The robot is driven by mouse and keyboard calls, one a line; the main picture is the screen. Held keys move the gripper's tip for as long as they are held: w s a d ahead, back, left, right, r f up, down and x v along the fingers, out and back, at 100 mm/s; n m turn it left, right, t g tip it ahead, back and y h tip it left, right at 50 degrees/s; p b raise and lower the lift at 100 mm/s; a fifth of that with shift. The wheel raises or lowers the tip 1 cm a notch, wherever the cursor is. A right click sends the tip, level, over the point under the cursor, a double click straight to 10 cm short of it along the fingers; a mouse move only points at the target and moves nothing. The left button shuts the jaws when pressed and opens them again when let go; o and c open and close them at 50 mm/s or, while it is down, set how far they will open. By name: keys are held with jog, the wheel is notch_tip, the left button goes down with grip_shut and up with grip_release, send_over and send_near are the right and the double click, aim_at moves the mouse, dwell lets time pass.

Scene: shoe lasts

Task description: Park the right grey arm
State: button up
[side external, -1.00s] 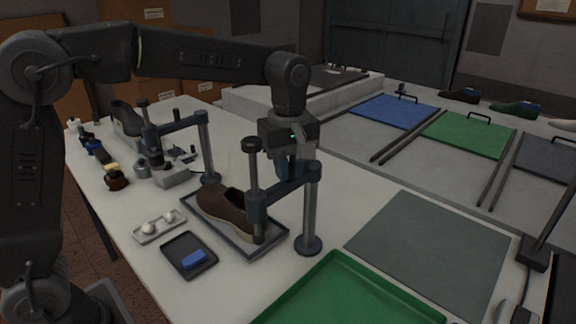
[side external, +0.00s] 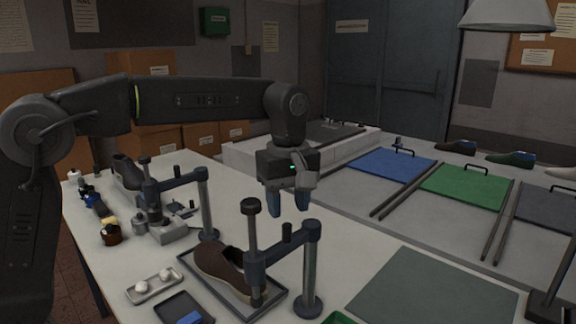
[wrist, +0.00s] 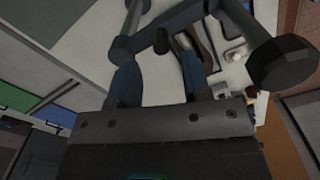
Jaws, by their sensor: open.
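The right grey arm (side external: 283,242) is a dark bar on an upright post (side external: 310,275). It reaches left over a brown shoe (side external: 218,264) to a vertical rod with a knob (side external: 251,206). A short peg (side external: 287,232) stands on the bar.
A second similar arm (side external: 180,180) stands at the left beside a dark shoe. A white tray (side external: 154,286) and a dark tray with a blue block (side external: 186,318) lie in front. A grey mat (side external: 435,295) leaves clear table at the right. A lamp stands far right.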

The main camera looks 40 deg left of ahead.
aim_at(285, 225)
notch_tip(285, 225, up, 9)
jog(key=shift+f, duration=0.2)
dwell(0.5)
jog(key=s+a+f+m+t, duration=0.3)
jog(key=s+a+m+t, duration=0.25)
jog(key=s, duration=0.55)
jog(key=s+a+f+m, duration=0.2)
jog(key=s+f+m, duration=0.6)
jog(key=s+f, duration=0.2)
jog(key=shift+s+f, duration=0.25)
jog(key=shift+f, duration=0.35)
dwell(0.4)
